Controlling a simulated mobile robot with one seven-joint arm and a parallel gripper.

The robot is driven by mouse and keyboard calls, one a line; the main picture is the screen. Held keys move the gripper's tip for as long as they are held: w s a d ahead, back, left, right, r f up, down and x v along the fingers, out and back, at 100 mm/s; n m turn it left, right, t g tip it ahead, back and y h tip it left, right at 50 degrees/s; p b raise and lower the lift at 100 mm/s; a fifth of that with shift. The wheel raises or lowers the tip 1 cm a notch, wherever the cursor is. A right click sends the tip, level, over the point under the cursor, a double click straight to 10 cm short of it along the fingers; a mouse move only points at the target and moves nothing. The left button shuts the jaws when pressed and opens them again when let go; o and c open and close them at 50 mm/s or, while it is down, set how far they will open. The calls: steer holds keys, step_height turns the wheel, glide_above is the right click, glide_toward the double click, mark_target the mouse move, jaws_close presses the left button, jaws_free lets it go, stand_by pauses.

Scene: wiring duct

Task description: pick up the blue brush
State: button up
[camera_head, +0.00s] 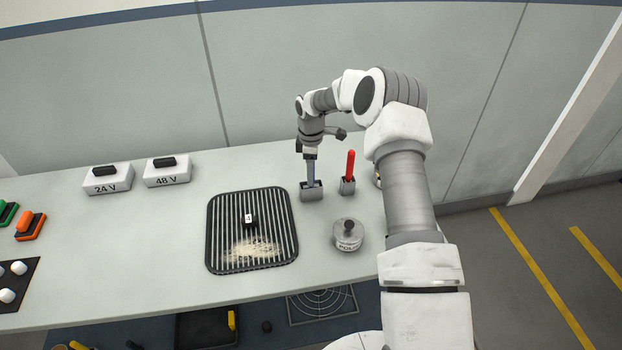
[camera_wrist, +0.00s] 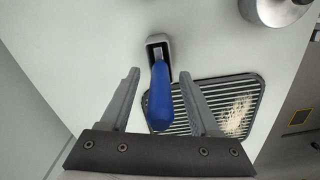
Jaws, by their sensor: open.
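The blue brush (camera_wrist: 160,98) shows in the wrist view as a thick blue handle. It stands in a small grey holder (camera_wrist: 164,38), which hides its lower end. My gripper (camera_wrist: 158,74) is open, with one finger on each side of the handle and a gap visible on both sides. In the head view my gripper (camera_head: 311,167) is directly above the grey holder (camera_head: 311,191) and points down. There it largely hides the brush handle.
A red-handled tool (camera_head: 350,163) stands in a holder close to the right. A round metal pot (camera_head: 348,236) stands in front. A ribbed black tray (camera_head: 222,220) with pale debris and a small block lies left. Boxes marked 24 V (camera_head: 108,180) and 48 V (camera_head: 167,173) stand further left.

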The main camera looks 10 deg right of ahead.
jaws_close()
stand_by(0.4)
step_height(320, 180, up, 10)
steer(key=shift+r+b, duration=0.1)
steer(key=shift+b, duration=0.75)
